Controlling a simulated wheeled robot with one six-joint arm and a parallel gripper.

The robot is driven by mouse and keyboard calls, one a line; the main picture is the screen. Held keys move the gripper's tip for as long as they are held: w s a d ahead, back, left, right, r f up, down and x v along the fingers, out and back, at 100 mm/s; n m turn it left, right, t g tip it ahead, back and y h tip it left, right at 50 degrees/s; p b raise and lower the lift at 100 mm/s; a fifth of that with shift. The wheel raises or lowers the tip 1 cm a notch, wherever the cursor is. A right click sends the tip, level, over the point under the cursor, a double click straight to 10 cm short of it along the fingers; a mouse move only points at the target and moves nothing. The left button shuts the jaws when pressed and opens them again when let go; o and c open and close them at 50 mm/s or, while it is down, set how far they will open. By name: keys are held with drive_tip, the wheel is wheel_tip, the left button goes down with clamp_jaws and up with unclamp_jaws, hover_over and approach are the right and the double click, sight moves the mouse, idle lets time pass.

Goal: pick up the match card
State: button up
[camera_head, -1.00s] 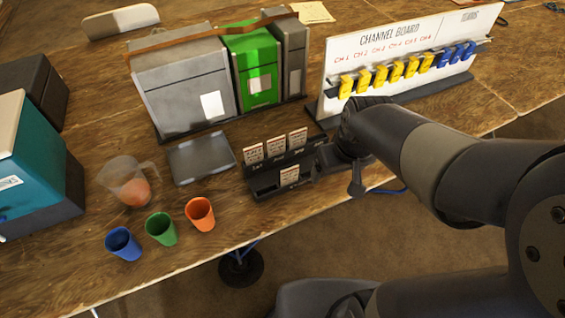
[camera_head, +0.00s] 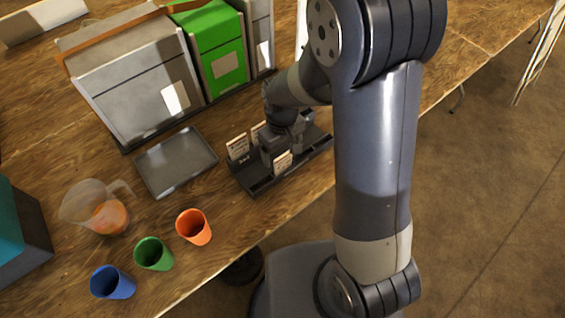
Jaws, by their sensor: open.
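A dark card rack (camera_head: 257,183) stands near the table's front edge. White cards with small print stand in it: a left back card (camera_head: 238,147), another back card (camera_head: 258,132) partly hidden, and a front card (camera_head: 283,161). The print is too small to read, so I cannot tell which is the match card. My gripper (camera_head: 279,156) is open and points down over the rack, close behind the front card. Its fingertips are partly hidden, and I cannot tell whether they touch a card.
A grey tray (camera_head: 176,163) lies left of the rack. Orange (camera_head: 194,227), green (camera_head: 154,254) and blue (camera_head: 113,283) cups and a clear jug (camera_head: 92,207) stand at front left. My arm hides most of the channel board.

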sight(283, 161)
drive_tip(key=shift+s+d+f+p, duration=0.1)
drive_tip(key=shift+f+p, duration=0.1)
drive_tip(key=shift+f, duration=1.15)
drive_tip(key=shift+s+d+f+p, duration=0.1)
drive_tip(key=shift+f+p, duration=0.1)
drive_tip(key=shift+f, duration=1.1)
drive_tip(key=c, duration=1.1)
